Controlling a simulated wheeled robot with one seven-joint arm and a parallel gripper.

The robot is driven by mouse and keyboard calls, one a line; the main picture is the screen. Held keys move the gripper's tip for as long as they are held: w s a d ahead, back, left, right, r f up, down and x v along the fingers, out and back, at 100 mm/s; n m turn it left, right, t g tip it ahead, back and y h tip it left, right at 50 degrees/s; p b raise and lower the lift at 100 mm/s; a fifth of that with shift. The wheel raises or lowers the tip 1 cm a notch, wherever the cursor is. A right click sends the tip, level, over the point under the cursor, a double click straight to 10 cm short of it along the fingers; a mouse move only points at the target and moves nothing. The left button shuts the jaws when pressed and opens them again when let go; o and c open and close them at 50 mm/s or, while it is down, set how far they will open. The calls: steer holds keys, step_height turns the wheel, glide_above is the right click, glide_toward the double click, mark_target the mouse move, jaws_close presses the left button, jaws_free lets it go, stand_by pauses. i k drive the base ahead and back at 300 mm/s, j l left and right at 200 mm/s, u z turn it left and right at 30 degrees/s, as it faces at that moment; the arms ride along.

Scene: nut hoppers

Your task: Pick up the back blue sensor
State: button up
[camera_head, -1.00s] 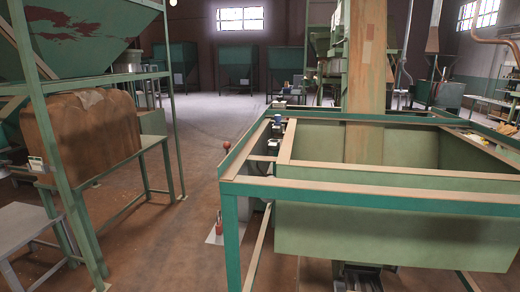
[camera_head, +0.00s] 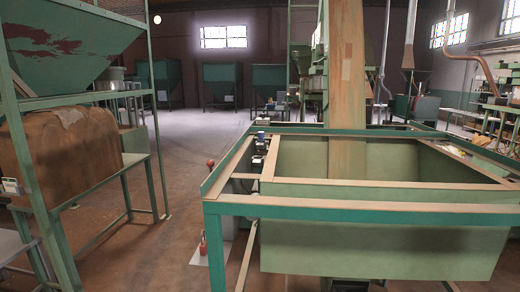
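Several small devices sit along the left rail of the green hopper frame. One with a blue top (camera_head: 261,136) is at the far end of the rail. A dark one (camera_head: 257,163) sits nearer, about halfway along. They are small, and I cannot tell for sure which of them is the back blue sensor. My gripper is not in view.
The large green hopper (camera_head: 385,240) with its teal front beam (camera_head: 360,211) fills the right foreground. A brown sack (camera_head: 62,150) rests on a green stand at left. Open floor (camera_head: 185,170) lies between them. A red-knobbed lever (camera_head: 210,163) stands beside the hopper.

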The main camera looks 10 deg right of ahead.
mark_target(261, 135)
steer(key=i+j+u, duration=0.65)
steer(key=u, duration=0.15)
steer(key=i+j+u, duration=0.1)
steer(key=i+u, duration=1.05)
steer(key=i+j+z, duration=0.15)
steer(key=i, duration=0.6)
steer(key=i+l+z, duration=0.1)
steer(key=z, duration=0.3)
steer(key=i+z, duration=0.5)
steer(key=z, duration=0.25)
steer(key=i+j+z, duration=0.15)
steer(key=z, duration=0.2)
